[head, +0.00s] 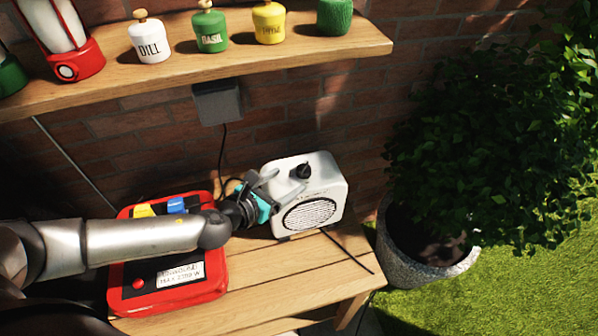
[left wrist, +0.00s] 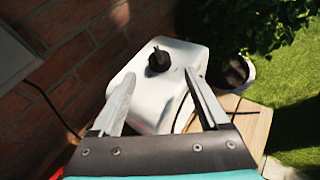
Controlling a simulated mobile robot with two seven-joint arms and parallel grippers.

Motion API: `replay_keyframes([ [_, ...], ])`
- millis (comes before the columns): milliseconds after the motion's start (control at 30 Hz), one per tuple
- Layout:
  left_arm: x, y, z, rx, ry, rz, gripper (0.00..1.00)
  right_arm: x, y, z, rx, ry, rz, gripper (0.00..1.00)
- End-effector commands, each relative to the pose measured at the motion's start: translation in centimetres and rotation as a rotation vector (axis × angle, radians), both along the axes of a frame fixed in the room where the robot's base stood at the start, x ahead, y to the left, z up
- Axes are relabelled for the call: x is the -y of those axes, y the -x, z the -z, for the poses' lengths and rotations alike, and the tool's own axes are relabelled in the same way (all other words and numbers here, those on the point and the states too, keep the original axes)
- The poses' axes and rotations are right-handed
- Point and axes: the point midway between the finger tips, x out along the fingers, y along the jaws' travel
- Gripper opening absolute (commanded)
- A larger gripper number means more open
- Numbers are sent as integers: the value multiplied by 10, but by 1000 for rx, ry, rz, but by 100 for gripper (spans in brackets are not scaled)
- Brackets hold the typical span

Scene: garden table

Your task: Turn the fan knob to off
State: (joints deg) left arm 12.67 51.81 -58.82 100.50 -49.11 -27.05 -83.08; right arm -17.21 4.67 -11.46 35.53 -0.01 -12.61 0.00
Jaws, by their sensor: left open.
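The white fan unit (head: 326,180) stands on the wooden table against the brick wall, with a round dark grille on its lower front. Whether a finger touches the fan's casing is unclear. The knob's pointer setting is too small to read. My right gripper is not in view.
A red case (head: 218,283) with yellow and blue parts lies on the table (head: 275,300) under my left arm. A shelf (head: 370,40) with jars and a red lantern (head: 75,50) runs above. A potted bush (head: 430,265) stands right. A cable hangs from the grey wall box (head: 218,103).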

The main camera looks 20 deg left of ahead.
Motion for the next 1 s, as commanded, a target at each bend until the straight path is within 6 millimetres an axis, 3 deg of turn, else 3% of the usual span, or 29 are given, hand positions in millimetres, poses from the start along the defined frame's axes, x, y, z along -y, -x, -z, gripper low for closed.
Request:
replay_keyframes([
  [100,7,-19,7,4,1,0,78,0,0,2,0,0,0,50],
  [400,16,-50,22,1,1,0,78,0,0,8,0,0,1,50],
  [867,19,-58,25,1,0,0,78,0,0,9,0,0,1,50],
  [1000,18,-58,25,1,0,0,64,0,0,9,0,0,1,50],
])
